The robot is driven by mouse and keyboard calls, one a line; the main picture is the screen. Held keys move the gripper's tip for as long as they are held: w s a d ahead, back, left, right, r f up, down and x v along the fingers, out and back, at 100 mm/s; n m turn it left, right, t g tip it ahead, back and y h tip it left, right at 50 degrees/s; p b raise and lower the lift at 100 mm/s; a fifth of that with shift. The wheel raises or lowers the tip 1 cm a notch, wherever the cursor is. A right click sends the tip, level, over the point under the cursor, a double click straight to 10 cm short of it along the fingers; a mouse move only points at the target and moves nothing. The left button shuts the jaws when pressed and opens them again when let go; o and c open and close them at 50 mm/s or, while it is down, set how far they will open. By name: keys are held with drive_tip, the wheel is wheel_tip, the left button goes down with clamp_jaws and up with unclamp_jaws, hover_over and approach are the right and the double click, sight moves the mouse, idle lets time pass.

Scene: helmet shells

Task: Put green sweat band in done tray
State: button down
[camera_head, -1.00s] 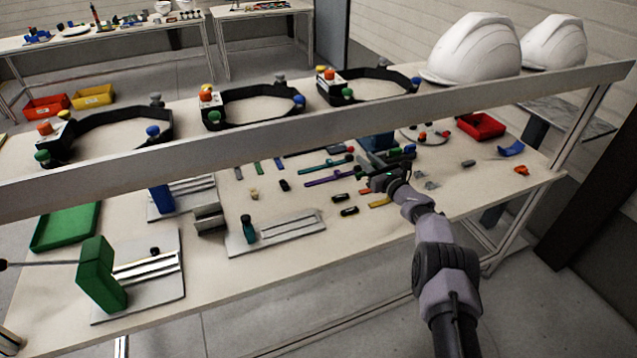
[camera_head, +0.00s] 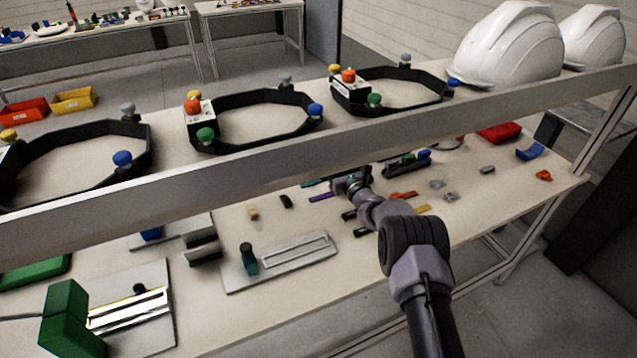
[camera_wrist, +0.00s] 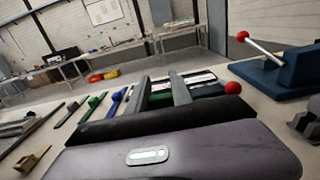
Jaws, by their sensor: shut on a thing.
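My gripper (camera_head: 350,181) is low over the bench just behind the shelf rail, its tips partly hidden in the head view. In the wrist view its two fingers (camera_wrist: 162,92) stand a little apart, with a green piece between them that I take to be the green sweat band (camera_wrist: 160,98); its shape is mostly hidden. A green tray (camera_head: 38,276) lies at the left of the bench, partly cut off by the rail and picture edge. I cannot tell whether it is the done tray.
The shelf rail (camera_head: 290,142) crosses above the bench. Strips, including a green strip (camera_wrist: 94,103), lie left of my gripper. A blue stand with a red-knobbed rod (camera_wrist: 285,75) is at right. A grey fixture plate (camera_head: 282,262) and green block (camera_head: 68,318) stand at left.

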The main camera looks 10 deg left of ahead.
drive_tip(key=b, duration=0.1)
hover_over(318, 199)
drive_tip(key=shift+f, duration=0.7)
wheel_tip(318, 199, down, 4)
drive_tip(key=b, duration=0.2)
drive_tip(key=shift+b, duration=0.35)
drive_tip(key=shift+a+r, duration=0.1)
drive_tip(key=shift+r, duration=0.15)
drive_tip(key=c, duration=1.1)
unclamp_jaws()
drive_tip(key=shift+c, duration=0.2)
